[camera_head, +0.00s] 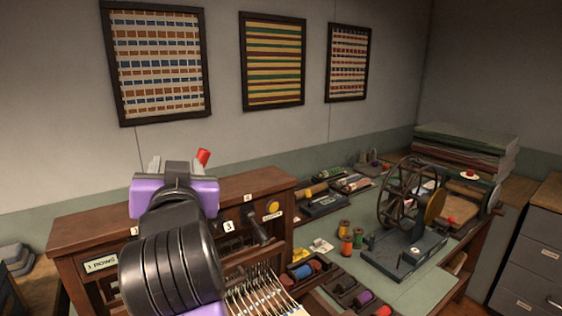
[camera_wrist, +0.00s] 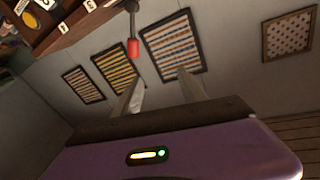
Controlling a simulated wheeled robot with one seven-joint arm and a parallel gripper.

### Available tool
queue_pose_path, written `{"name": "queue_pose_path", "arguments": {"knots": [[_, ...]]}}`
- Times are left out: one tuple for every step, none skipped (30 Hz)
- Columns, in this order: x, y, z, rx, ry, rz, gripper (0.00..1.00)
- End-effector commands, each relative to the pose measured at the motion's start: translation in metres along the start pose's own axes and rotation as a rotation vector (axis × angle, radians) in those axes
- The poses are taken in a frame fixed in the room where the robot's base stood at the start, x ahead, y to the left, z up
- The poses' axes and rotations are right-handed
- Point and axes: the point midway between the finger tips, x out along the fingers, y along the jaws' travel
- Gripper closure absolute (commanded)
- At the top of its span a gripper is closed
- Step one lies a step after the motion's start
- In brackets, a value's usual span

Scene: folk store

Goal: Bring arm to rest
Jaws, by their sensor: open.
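My gripper (camera_head: 176,165) is raised in front of the wooden cabinet (camera_head: 66,236), at the left of the head view. Its purple body and dark wrist hide part of the cabinet. In the wrist view my gripper (camera_wrist: 160,90) has two pale fingers standing apart, with nothing between them. The fingers point toward the wall with framed striped textiles. A red-tipped lever (camera_wrist: 133,48) shows just beyond the fingers in the wrist view. Its red tip (camera_head: 203,157) also shows beside my gripper in the head view. I cannot tell the exact gap between them.
The cabinet front carries a yellow button (camera_head: 272,207), number labels and a dark knob. A spoked wheel device (camera_head: 408,200) stands on the green-topped table at right, with several thread spools and trays. Stacked cloth (camera_head: 465,147) and drawers (camera_head: 530,255) stand farther right. Air above the table is clear.

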Motion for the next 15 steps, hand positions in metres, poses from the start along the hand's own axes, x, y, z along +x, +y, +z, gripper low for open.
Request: {"name": "queue_pose_path", "arguments": {"knots": [[-0.007, 0.014, 0.021, -0.027, 0.017, -0.007, 0.51], [-0.011, 0.020, 0.030, -0.040, 0.031, -0.015, 0.51], [-0.017, 0.029, 0.041, -0.058, 0.048, -0.021, 0.51], [-0.023, 0.035, 0.050, -0.071, 0.060, -0.027, 0.51], [-0.028, 0.042, 0.059, -0.082, 0.071, -0.032, 0.51], [-0.036, 0.051, 0.069, -0.098, 0.086, -0.037, 0.51], [-0.043, 0.058, 0.078, -0.109, 0.096, -0.040, 0.51], [-0.049, 0.064, 0.086, -0.119, 0.105, -0.043, 0.51], [-0.059, 0.074, 0.097, -0.132, 0.115, -0.046, 0.51], [-0.067, 0.080, 0.104, -0.141, 0.123, -0.047, 0.51], [-0.074, 0.087, 0.112, -0.151, 0.131, -0.048, 0.51], [-0.085, 0.096, 0.122, -0.161, 0.140, -0.049, 0.51], [-0.094, 0.103, 0.129, -0.168, 0.146, -0.049, 0.51], [-0.102, 0.110, 0.136, -0.177, 0.151, -0.048, 0.51], [-0.115, 0.118, 0.145, -0.185, 0.158, -0.048, 0.51]]}}
